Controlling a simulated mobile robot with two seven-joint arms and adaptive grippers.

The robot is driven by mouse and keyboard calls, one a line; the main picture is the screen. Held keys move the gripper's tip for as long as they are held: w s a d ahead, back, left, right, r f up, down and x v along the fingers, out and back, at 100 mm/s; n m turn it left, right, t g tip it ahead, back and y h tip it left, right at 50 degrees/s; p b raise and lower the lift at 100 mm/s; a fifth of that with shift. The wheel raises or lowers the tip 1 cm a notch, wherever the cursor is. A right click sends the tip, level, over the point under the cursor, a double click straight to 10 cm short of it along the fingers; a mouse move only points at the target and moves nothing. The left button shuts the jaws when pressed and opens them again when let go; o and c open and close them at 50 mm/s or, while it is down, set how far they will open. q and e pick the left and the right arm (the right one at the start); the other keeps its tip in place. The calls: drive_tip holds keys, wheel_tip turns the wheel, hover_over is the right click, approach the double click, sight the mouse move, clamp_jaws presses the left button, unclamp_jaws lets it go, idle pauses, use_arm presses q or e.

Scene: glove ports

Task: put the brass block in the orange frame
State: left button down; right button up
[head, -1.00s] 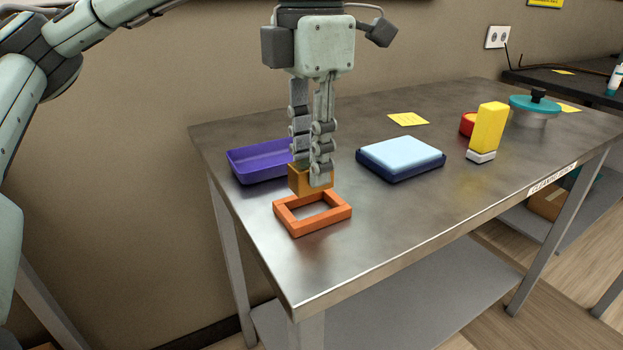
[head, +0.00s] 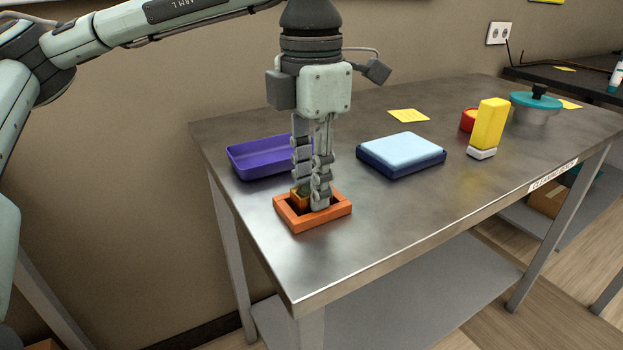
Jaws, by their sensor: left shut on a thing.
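The orange frame (head: 318,219) lies flat near the left end of the metal table. The brass block (head: 298,200) is inside the frame's opening, towards its back left, and is partly hidden by my fingers and the frame's walls. My left gripper (head: 309,200) points straight down into the frame and is shut on the brass block. I cannot tell whether the block touches the tabletop. My right gripper is not in view.
A purple tray (head: 240,165) is just behind the frame. A light blue and navy box (head: 400,152) lies to the right. A yellow block (head: 490,122), a red round thing (head: 467,120) and a teal-lidded pot (head: 535,107) stand further right. The table's front is clear.

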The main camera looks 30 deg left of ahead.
use_arm(q)
drive_tip(key=c, duration=1.5)
unclamp_jaws()
drive_tip(key=shift+c, duration=0.2)
drive_tip(key=shift+o, duration=1.4)
drive_tip(key=shift+r+p, duration=0.25)
drive_tip(key=shift+p, duration=0.05)
wheel_tip(320, 180, up, 12)
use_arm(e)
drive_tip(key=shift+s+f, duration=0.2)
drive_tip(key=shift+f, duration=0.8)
